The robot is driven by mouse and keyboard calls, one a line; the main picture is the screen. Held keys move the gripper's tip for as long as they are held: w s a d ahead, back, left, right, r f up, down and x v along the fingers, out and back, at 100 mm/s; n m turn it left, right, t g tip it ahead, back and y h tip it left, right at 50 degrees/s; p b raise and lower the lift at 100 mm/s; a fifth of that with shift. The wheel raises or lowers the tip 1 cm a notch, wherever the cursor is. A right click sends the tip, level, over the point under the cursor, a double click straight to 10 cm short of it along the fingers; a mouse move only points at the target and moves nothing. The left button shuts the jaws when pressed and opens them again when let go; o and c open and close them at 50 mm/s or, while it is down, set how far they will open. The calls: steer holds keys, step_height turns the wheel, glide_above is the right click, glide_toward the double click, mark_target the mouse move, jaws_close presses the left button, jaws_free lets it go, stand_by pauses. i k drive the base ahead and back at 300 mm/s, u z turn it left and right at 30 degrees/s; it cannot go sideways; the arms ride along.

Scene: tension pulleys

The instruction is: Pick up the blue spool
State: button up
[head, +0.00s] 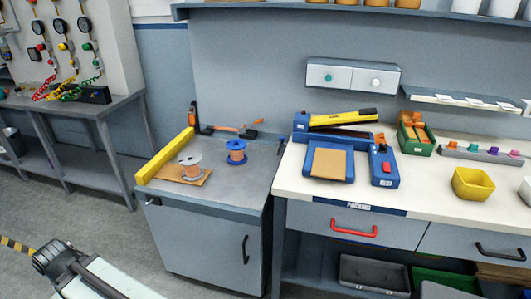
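The blue spool (236,147) has blue flanges and an orange-brown winding. It stands upright on the grey top of the low cabinet (232,188), right of a pale grey spool (189,159) with a coppery winding. The two spools are apart, and nothing touches the blue one from above. A part of my own arm shows at the bottom left, well away from the cabinet. My gripper's fingers cannot be seen.
The pale spool stands on a brown board (204,179) beside a yellow bar (166,157). An orange-and-black tool (232,129) lies behind the spools. The white-topped packing bench (421,203) adjoins at right. Grey floor is clear before the cabinet.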

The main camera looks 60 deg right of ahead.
mark_target(237, 152)
steer(key=z, duration=0.45)
steer(key=i, duration=1)
steer(key=u, duration=0.05)
